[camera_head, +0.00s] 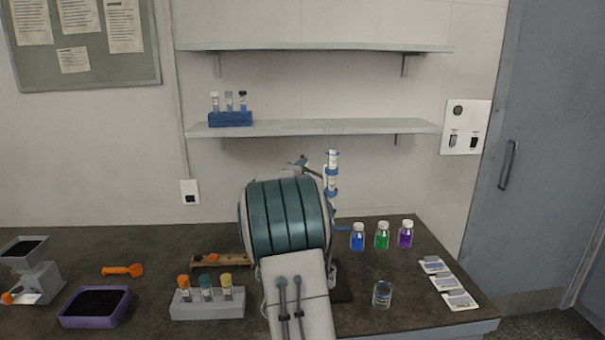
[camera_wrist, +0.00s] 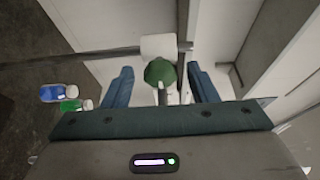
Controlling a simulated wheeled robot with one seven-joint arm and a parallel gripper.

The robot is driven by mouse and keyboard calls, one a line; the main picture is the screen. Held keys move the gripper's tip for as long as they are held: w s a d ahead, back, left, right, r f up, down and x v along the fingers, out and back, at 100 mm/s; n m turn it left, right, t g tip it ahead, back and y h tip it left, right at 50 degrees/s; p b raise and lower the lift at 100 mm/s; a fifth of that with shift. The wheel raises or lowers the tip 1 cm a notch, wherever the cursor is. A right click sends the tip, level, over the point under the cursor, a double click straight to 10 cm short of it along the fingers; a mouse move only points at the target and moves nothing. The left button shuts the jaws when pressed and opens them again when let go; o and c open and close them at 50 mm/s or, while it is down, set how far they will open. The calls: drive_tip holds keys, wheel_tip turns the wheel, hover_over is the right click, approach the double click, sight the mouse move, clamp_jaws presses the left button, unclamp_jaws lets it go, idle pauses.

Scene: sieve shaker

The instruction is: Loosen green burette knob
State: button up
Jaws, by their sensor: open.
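In the wrist view, my gripper (camera_wrist: 160,70) is open, with one blue finger on each side of the green burette knob (camera_wrist: 160,73). The knob sits between the fingers, with visible gaps on both sides, and a white cylindrical piece (camera_wrist: 159,46) is just beyond it. In the head view, the burette (camera_head: 332,174) stands upright on the table with blue clamps. My arm covers its lower part, the green knob and my gripper there.
Blue (camera_head: 357,237), green (camera_head: 382,236) and purple (camera_head: 405,234) bottles stand right of the burette. A small glass beaker (camera_head: 382,294) is in front of them. A rack with several capped vials (camera_head: 207,304) and a purple tray (camera_head: 95,306) are at left.

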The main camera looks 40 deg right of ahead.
drive_tip(key=c, duration=1)
drive_tip(key=shift+o, duration=0.2)
drive_tip(key=n+b, duration=0.2)
drive_tip(key=b, duration=0.2)
drive_tip(key=n+t+b, duration=0.1)
drive_tip(key=n+b, duration=0.1)
drive_tip(key=b, duration=0.1)
drive_tip(key=shift+f+n+h+b, duration=0.2)
drive_tip(key=shift+n+h+b, duration=0.1)
drive_tip(key=shift+h+b, duration=0.1)
drive_tip(key=o, duration=1)
drive_tip(key=shift+c, duration=0.2)
